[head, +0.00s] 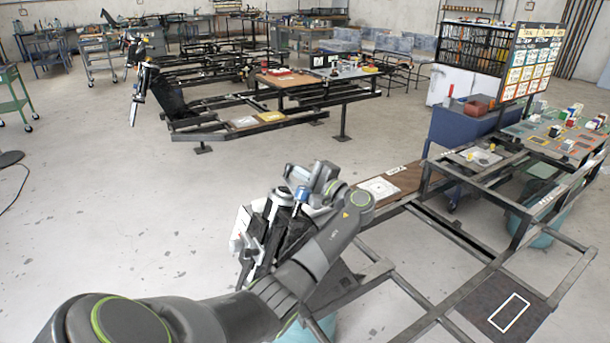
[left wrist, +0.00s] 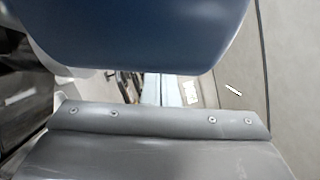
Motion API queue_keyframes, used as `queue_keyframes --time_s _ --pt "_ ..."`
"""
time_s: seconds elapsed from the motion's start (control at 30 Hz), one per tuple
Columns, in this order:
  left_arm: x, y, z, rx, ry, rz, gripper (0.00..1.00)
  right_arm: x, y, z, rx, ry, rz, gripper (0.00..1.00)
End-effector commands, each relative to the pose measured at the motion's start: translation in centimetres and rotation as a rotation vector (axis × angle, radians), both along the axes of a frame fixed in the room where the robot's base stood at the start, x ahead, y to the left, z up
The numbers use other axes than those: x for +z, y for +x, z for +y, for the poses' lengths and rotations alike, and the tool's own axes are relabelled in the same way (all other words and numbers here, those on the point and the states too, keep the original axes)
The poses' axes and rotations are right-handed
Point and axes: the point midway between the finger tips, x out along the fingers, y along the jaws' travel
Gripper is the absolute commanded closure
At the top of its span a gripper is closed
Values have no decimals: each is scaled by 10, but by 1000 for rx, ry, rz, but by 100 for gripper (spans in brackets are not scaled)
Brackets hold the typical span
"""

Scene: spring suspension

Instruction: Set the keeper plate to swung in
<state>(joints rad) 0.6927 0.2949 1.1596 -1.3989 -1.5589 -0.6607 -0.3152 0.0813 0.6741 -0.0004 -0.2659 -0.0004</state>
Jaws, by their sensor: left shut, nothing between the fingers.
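My left gripper (head: 258,252) hangs at the lower middle of the head view, beside my bent left arm. It is shut with nothing held. Its fingertips lie against dark and white parts, so their exact contact is unclear. A small white panel (head: 239,232) shows just left of the gripper. I cannot make out the keeper plate for certain. In the left wrist view, a dark blue rounded body (left wrist: 150,30) fills the top, and a grey riveted strip (left wrist: 165,122) crosses below it. I cannot tell which parts these are. My right gripper is not in view.
A dark metal frame (head: 465,290) with open bays stands at the lower right. A board with a white sheet (head: 380,189) lies beyond the arm. A bench with coloured blocks (head: 560,135) stands at the right. The concrete floor (head: 100,220) at left is mostly clear.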

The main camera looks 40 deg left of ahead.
Motion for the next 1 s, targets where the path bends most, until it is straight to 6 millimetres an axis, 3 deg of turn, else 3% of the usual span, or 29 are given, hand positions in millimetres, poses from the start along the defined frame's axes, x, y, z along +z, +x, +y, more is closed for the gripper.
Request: queue_keyframes --time_s 0.17,1.0 --pt "3 -4 4 57 23 -8 100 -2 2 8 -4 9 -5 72" --pt "5 -8 7 95 38 -15 100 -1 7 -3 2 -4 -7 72"
